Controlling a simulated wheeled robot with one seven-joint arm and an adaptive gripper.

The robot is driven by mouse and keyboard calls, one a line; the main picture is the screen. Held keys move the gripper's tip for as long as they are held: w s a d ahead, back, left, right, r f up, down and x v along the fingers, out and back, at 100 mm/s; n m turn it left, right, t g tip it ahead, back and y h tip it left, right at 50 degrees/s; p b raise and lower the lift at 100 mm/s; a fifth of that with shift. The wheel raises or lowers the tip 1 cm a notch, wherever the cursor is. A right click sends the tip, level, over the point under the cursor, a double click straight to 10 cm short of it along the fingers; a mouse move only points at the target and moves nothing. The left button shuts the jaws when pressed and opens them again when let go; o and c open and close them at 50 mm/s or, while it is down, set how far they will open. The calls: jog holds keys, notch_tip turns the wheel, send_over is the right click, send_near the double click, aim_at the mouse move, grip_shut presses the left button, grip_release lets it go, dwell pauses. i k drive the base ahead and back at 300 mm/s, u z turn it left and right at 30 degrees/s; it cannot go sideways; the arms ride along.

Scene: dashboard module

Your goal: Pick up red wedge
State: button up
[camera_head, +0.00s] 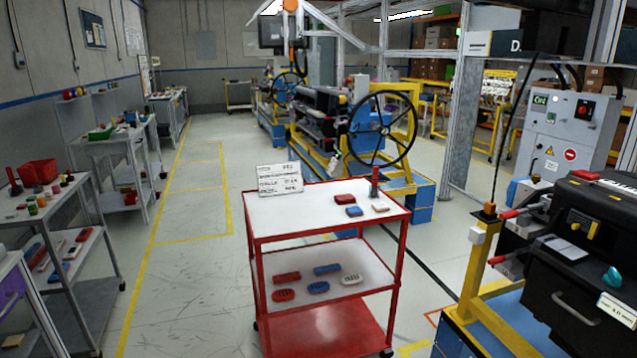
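A red cart stands in the middle of the head view. On its white top shelf (290,215) lies a small red block (344,198), towards the back right. It may be the red wedge, but it is too small to make out its exact shape. A small blue block (354,211) lies just in front of it, and a pale block (380,208) lies to the right. A dark red upright peg-like piece (374,182) stands behind the pale block. My gripper is not in view.
The cart's middle shelf (375,268) holds several red, blue and white pieces. A white sign (280,178) stands at the top shelf's back left. Grey side tables with parts stand left. Yellow-framed machinery and a black machine (580,250) stand right. Floor left of the cart is clear.

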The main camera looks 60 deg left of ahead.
aim_at(374, 178)
jog(key=z, duration=0.5)
jog(key=k, duration=0.15)
jog(key=u, duration=1.7)
jog(key=i, duration=0.65)
jog(key=u, duration=0.95)
jog(key=i, duration=0.95)
jog(key=u, duration=0.25)
